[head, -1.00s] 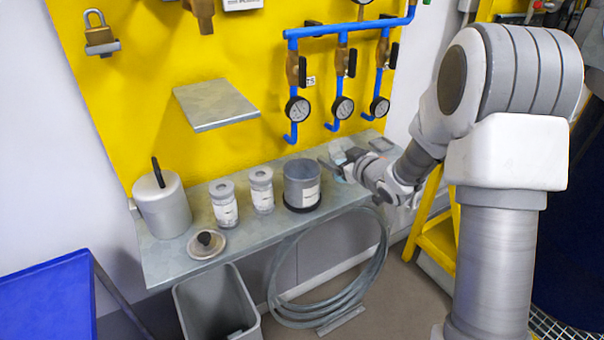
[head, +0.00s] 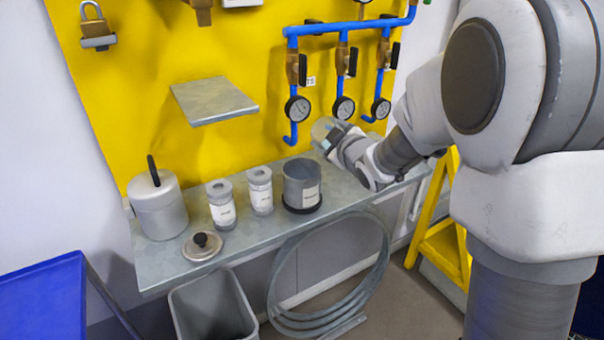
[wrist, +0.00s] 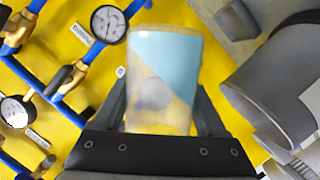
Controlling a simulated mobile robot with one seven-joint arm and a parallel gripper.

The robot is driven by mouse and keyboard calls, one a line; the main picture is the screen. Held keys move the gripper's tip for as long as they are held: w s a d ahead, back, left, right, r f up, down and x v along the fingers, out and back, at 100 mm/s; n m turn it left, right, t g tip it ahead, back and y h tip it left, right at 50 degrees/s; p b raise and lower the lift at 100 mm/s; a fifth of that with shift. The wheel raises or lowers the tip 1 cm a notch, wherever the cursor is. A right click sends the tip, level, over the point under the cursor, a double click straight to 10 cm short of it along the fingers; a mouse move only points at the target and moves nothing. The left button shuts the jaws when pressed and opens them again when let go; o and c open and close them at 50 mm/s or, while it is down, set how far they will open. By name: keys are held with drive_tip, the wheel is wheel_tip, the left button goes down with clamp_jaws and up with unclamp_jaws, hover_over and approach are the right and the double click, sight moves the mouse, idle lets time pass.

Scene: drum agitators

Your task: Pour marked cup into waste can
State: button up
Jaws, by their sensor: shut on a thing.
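My gripper (wrist: 158,115) is shut on a clear cup with a pale blue marked area (wrist: 165,75), seen close up in the wrist view. In the head view the cup (head: 322,128) shows at the tip of my gripper (head: 330,143), raised above the right part of the bench, behind and right of a grey open pot. I cannot tell what is in the cup. A grey open bin (head: 213,305), likely the waste can, stands on the floor below the front edge of the bench, to the left of my gripper.
The grey pot (head: 301,184) stands close to my gripper. Two labelled jars (head: 221,205), a lidded canister (head: 159,207) and a loose lid (head: 202,246) are on the bench (head: 160,272). Blue pipes with gauges (head: 343,107) and a shelf (head: 213,102) are on the wall.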

drive_tip(key=shift+r, duration=0.2)
drive_tip(key=shift+n, duration=0.3)
drive_tip(key=shift+f+n+t+h+b, duration=0.35)
drive_tip(key=shift+n+b, duration=0.35)
drive_tip(key=shift+b, duration=0.45)
drive_tip(key=shift+r+n+t, duration=0.35)
drive_tip(key=shift+r+n, duration=0.2)
drive_tip(key=shift+n, duration=0.15)
idle(0.3)
drive_tip(key=shift+f+n+t+b, duration=0.35)
drive_tip(key=shift+n+b, duration=0.15)
drive_tip(key=shift+n, duration=0.2)
idle(0.8)
drive_tip(key=shift+s+a+r+n+t+b, duration=0.15)
drive_tip(key=shift+s+a+r+n+b, duration=0.2)
drive_tip(key=shift+b, duration=0.3)
drive_tip(key=shift+s+a+r+n+t+b, duration=0.1)
drive_tip(key=shift+a+n+b, duration=0.3)
drive_tip(key=shift+b, duration=0.2)
idle(0.5)
drive_tip(key=shift+s+a+r+n+t+b, duration=0.15)
drive_tip(key=shift+r+n+b, duration=0.1)
drive_tip(key=shift+n+b, duration=0.4)
drive_tip(key=shift+w+a+r+n+t+b, duration=0.15)
drive_tip(key=shift+r+n+b, duration=0.1)
drive_tip(key=shift+n+b, duration=0.35)
idle(0.8)
